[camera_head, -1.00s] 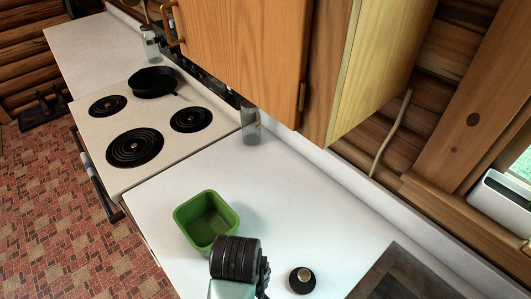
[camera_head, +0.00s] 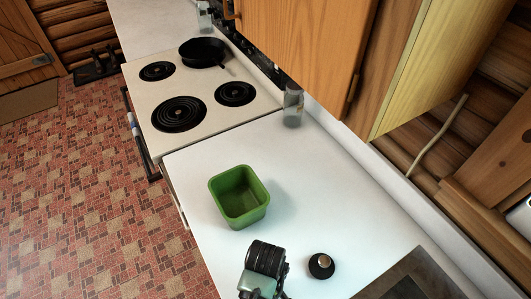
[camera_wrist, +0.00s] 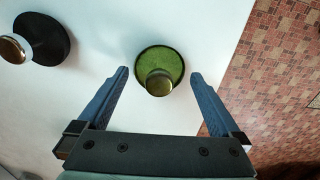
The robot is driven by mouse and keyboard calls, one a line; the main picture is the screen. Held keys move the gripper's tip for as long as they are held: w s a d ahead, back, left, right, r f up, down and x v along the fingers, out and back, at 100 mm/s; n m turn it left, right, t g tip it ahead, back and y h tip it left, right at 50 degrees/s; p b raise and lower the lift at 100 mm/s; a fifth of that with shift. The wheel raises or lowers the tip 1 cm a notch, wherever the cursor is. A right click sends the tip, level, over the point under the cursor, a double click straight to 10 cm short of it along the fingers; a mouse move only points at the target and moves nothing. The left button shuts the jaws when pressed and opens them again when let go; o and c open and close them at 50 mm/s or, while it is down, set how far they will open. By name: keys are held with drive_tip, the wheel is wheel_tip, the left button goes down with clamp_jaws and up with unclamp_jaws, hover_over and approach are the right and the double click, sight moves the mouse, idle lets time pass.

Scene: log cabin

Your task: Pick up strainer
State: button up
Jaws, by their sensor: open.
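A small round green disc (camera_wrist: 173,60) with a brassy knob (camera_wrist: 159,83) lies on the white counter in the wrist view. A black disc with a metal knob (camera_head: 321,265) sits right of my arm in the head view and at the left of the wrist view (camera_wrist: 38,38). Both have a knobbed strainer-like shape; I cannot tell which one is named. My gripper (camera_wrist: 160,74) is open and empty, with its fingertips on either side of the green disc, apparently above it. In the head view the green disc is not visible, likely hidden by my arm.
A green square container (camera_head: 240,197) stands on the white counter (camera_head: 330,185) beyond my arm. A stove (camera_head: 205,95) with a black pan (camera_head: 204,53) lies farther back. A glass jar (camera_head: 293,106) stands by the wall under a wooden cabinet (camera_head: 310,50). The counter's middle is clear.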

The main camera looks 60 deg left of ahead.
drive_tip(key=shift+f, duration=0.95)
drive_tip(key=c, duration=1.4)
drive_tip(key=shift+r, duration=0.1)
wheel_tip(320, 180, up, 10)
drive_tip(key=shift+b, duration=0.55)
